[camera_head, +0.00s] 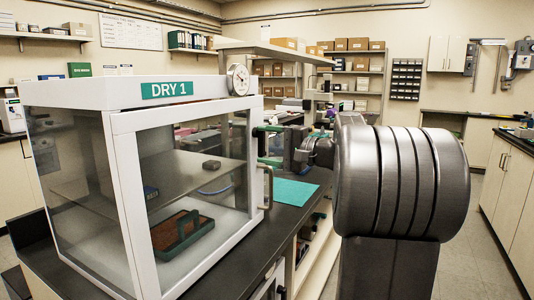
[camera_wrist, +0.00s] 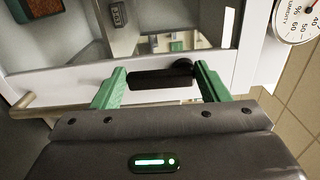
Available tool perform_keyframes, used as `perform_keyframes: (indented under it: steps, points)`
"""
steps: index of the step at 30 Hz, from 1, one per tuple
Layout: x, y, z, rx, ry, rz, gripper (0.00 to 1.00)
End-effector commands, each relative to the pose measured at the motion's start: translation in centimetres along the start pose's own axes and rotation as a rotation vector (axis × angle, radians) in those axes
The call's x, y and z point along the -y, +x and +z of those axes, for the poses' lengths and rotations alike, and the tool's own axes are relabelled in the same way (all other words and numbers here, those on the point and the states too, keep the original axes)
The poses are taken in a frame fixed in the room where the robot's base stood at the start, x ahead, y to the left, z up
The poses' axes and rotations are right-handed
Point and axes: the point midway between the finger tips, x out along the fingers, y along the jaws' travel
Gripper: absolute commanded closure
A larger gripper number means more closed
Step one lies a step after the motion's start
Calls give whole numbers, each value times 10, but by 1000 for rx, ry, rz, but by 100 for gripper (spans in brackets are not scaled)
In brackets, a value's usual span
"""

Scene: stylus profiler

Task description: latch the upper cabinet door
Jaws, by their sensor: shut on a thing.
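The upper cabinet (camera_head: 60,93) is white with clear panels and a "DRY 1" label. Its framed glass door (camera_head: 125,190) looks closed or nearly so; I cannot tell whether it sits flush. A bar handle (camera_head: 267,187) is on the door's right edge and shows at the left in the wrist view (camera_wrist: 38,104). A black latch lever (camera_wrist: 150,79) with a round pivot lies along the white frame in the wrist view. My gripper (camera_wrist: 158,82) has its green fingers closed on the lever's two sides. In the head view, my gripper (camera_head: 270,143) is at the door's right edge, partly hiding the latch.
A round humidity dial (camera_head: 238,79) sits on the cabinet top, close to my gripper in the wrist view (camera_wrist: 302,14). A teal mat (camera_head: 292,192) lies on the dark bench right of the cabinet. A tray (camera_head: 183,232) stands inside. Floor at the right is clear.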

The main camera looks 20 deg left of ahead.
Motion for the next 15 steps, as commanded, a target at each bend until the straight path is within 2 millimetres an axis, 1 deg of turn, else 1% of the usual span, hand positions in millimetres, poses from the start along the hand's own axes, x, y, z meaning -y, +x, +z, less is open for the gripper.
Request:
perform_keyframes:
  steps: [6,15]
  points:
    - [-2,0,-1,1,-37,2,55]
    - [-1,0,-1,1,-44,2,55]
